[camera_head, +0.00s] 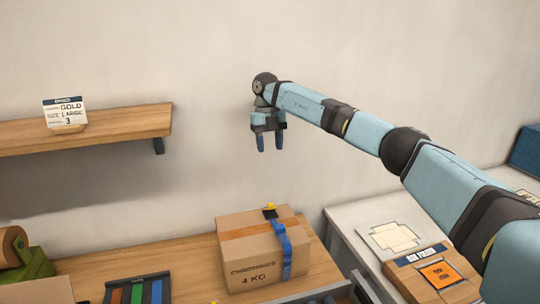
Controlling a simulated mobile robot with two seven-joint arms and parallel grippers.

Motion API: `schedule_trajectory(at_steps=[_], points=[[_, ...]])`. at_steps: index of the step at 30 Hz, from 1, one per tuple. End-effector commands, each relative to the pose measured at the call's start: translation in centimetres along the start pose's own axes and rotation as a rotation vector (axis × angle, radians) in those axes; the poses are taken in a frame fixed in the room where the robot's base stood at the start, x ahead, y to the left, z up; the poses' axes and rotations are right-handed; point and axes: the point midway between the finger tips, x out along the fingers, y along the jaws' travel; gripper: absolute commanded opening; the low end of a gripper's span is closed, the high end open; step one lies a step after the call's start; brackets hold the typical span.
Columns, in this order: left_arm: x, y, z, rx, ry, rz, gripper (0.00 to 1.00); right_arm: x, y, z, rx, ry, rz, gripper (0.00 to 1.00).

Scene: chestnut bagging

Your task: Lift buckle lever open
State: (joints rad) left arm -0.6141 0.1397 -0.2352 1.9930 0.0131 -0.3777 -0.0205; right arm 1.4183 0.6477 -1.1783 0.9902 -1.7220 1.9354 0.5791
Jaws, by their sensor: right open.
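A cardboard box (250,262) marked "4 KG" stands on the wooden bench, with an orange tape band over its top. A blue strap (285,248) runs over its right part. A small dark and yellow piece (270,210), which looks like the buckle, sits at the strap's far upper end. It is too small to tell its lever's position. My right gripper (269,145) hangs fingers down above the box, well clear of it, open and empty. My left gripper is not in view.
A wall shelf (110,130) with a sign card (65,113) is at the left. Colored strips (137,290) lie on the wooden bench (195,262), left of the box. A green dispenser (28,264) with a brown roll stands far left. A white counter (350,222) is at right.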

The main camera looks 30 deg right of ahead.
Motion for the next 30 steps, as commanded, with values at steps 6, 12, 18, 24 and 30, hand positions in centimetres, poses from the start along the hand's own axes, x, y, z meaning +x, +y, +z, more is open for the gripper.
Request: schedule_trajectory(at_steps=[6,12,18,24,30], points=[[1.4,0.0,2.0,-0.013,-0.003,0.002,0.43,5.7,0.0,-0.8,-0.006,-0.171,-0.024,0.47],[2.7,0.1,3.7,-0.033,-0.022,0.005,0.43,8.6,-0.1,-2.9,0.001,-0.432,-0.018,0.47],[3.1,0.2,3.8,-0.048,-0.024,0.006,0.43,8.9,0.0,-4.6,0.0,-0.587,-0.001,0.47],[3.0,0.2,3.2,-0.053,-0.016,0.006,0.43,9.7,0.0,-4.3,0.003,-0.611,0.003,0.47],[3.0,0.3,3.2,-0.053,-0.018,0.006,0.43,12.8,0.0,-2.1,0.001,-0.607,0.002,0.47]])
